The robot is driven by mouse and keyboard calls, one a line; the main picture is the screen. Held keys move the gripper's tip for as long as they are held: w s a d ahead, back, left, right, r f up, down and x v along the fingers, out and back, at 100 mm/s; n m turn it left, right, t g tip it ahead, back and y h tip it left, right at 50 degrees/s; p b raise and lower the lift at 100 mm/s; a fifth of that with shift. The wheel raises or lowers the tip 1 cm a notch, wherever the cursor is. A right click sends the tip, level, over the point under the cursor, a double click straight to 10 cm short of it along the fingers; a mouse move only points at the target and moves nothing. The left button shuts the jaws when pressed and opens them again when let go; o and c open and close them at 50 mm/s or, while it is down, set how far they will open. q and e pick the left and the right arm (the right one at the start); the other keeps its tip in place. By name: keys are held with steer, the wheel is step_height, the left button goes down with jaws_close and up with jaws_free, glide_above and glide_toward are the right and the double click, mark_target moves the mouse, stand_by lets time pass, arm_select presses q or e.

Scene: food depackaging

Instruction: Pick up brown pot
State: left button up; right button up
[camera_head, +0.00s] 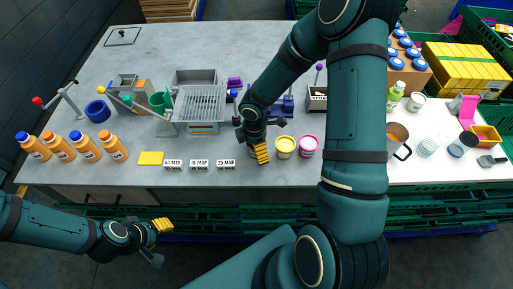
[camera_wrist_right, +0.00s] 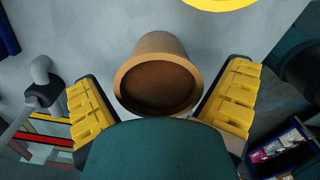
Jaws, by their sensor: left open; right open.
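The brown pot (camera_wrist_right: 157,82) stands on the grey table in the right wrist view, between the two yellow-padded fingers of my right gripper (camera_wrist_right: 160,98). The fingers are spread, with a gap visible on each side of the pot. In the head view my right gripper (camera_head: 260,143) is over the table's front middle and mostly hides the pot. My left gripper (camera_head: 157,238) is open and empty, off the table in front of its front edge.
A yellow pot (camera_head: 284,148) and a pink pot (camera_head: 307,146) stand close on the right. Three labelled blocks (camera_head: 199,164) lie to the left. A grey grill-like tray (camera_head: 203,104) sits behind. Orange bottles (camera_head: 85,147) stand far left.

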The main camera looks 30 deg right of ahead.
steer(key=c, duration=1.3)
